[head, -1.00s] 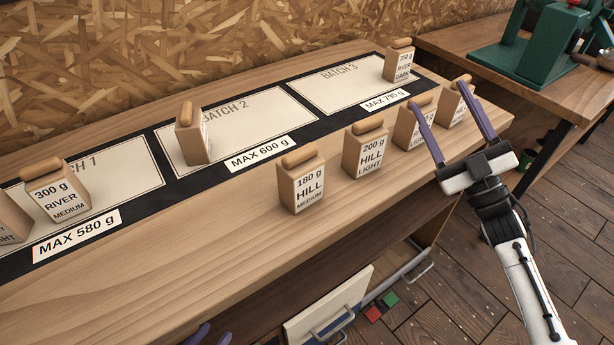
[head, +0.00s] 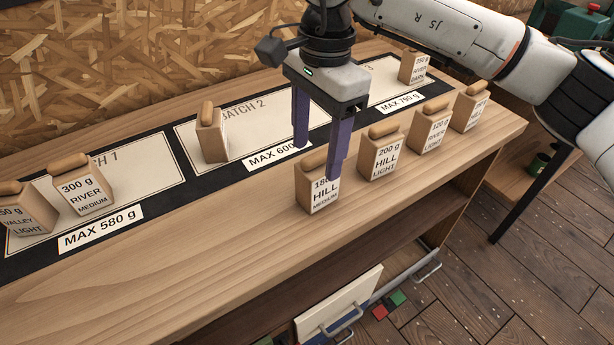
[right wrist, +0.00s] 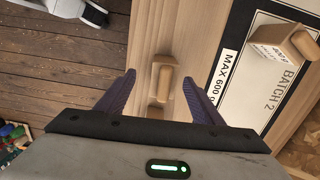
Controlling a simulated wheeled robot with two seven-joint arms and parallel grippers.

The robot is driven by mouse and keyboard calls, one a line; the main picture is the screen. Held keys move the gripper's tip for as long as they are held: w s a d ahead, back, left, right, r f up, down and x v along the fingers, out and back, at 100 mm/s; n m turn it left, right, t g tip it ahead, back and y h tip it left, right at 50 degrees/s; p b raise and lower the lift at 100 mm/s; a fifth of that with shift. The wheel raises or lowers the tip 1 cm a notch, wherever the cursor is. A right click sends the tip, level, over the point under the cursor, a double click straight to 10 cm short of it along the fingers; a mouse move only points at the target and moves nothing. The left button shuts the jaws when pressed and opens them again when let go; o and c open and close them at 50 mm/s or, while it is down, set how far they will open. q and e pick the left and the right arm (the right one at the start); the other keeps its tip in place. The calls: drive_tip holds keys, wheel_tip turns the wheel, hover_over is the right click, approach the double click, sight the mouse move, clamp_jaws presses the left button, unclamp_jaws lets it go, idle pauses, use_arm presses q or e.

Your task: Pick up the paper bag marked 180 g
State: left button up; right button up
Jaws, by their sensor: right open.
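The paper bag marked 180 g, HILL MEDIUM (head: 318,199) stands upright on the bare wood in front of the BATCH 2 mat area. My right gripper (head: 318,162) is open and points down at this bag. One finger covers part of the bag's label and top in the head view. In the right wrist view the bag (right wrist: 162,82) shows its rolled top between the two open fingers (right wrist: 159,80). I cannot tell whether the fingertips touch it. My left gripper is not clearly visible.
The 200 g HILL LIGHT bag (head: 380,158) stands just right of it, then the 120 g RIVER LIGHT bag (head: 430,132) and another bag (head: 470,108). A bag (head: 211,140) stands on BATCH 2. The 300 g bag (head: 83,190) is on BATCH 1. The front left wood is clear.

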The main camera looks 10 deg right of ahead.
sight(321, 157)
drive_tip(key=shift+w+d+h, duration=0.25)
drive_tip(key=shift+d+h, duration=0.05)
drive_tip(key=shift+d, duration=0.15)
drive_tip(key=shift+f, duration=0.25)
wheel_tip(321, 157, down, 4)
drive_tip(key=shift+r+p, duration=0.2)
drive_tip(key=shift+p, duration=0.1)
drive_tip(key=f, duration=0.2)
drive_tip(key=f+p, duration=0.1)
drive_tip(key=f, duration=0.1)
drive_tip(key=w+f, duration=0.1)
drive_tip(key=f, duration=0.1)
drive_tip(key=shift+a, duration=0.15)
drive_tip(key=shift+r, duration=0.1)
drive_tip(key=shift+c, duration=0.4)
drive_tip(key=c, duration=1.2)
drive_tip(key=shift+r, duration=0.1)
